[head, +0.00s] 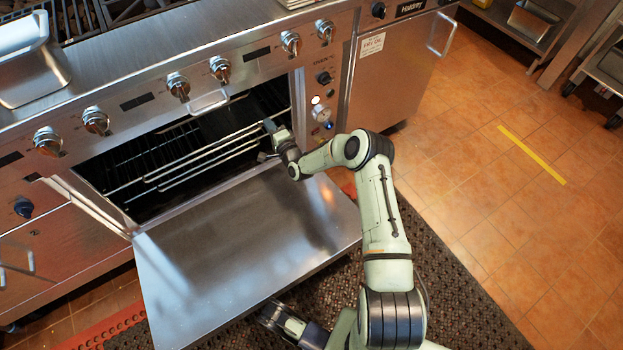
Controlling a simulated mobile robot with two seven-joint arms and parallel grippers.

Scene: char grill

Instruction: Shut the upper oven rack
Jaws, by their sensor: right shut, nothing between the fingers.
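The oven (300,84) stands open, its door (235,250) folded down flat toward me. Inside the dark cavity, the upper rack (205,151) shows as bright front bars running from lower left to upper right. A second set of bars shows just below; how far each rack is pulled out is hard to tell. My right gripper (269,126) is shut and empty, at the right end of the upper rack's front bars, inside the opening; whether it touches them is unclear. My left gripper (277,318) is low in the view, beside the door's front edge, and its jaws are unclear.
Several knobs (179,86) and a handle (208,101) stick out above the opening. A control column (322,113) is right of it. A metal pan (22,70) sits top left. A dark mat (460,290) lies on the tiled floor, which is open to the right.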

